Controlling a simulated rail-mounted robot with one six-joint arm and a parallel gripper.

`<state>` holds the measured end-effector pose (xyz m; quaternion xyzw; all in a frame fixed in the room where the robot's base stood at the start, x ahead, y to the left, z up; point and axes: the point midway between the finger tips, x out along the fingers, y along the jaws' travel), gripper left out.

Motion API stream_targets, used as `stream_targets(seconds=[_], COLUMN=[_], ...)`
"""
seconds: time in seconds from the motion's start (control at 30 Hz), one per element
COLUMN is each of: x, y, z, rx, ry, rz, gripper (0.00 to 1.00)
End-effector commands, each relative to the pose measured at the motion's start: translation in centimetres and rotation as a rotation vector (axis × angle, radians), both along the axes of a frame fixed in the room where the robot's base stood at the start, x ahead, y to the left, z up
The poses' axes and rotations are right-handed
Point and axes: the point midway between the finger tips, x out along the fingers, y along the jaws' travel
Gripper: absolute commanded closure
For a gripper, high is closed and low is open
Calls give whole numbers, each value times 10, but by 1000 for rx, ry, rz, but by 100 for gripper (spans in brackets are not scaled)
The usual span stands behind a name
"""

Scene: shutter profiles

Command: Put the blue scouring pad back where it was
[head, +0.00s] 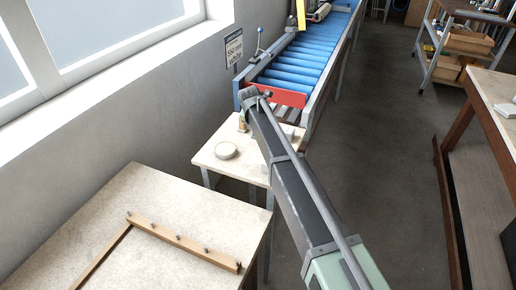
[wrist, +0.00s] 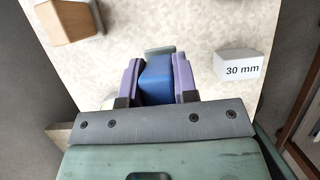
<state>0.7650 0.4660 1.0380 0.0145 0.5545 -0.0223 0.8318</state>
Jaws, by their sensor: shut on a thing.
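In the wrist view my gripper (wrist: 158,80) has its two purple fingers shut on the blue scouring pad (wrist: 156,78), a blue block-like piece. It is over a pale speckled tabletop (wrist: 190,22); whether the pad touches it I cannot tell. A grey-green piece (wrist: 160,50) shows just past the pad, mostly hidden. In the head view my arm reaches over the small table (head: 215,166), and the gripper and pad are hidden behind the arm.
A white block marked "30 mm" (wrist: 238,66) stands right of the fingers, a wooden block (wrist: 68,20) at upper left. A round pale tin (head: 225,151) sits on the small table. The blue roller conveyor (head: 300,60) with red end plate stands behind. A wooden fence (head: 180,241) lies on the near bench.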

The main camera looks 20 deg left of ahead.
Motion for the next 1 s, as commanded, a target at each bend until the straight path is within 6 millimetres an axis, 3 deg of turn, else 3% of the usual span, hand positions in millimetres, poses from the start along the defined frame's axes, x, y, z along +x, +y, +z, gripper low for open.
stream_targets(seconds=[0.1,0.3,0.67,0.7,0.87,1.0], x=[0,0,0,0,0,0], y=[0,0,0,0,0,0], z=[-4,-45,-44,-44,-43,-43], rx=[0,0,0,0,0,0], ry=[0,0,0,0,0,0], rz=[0,0,0,0,0,0], gripper=[100,100,100,71,47,47])
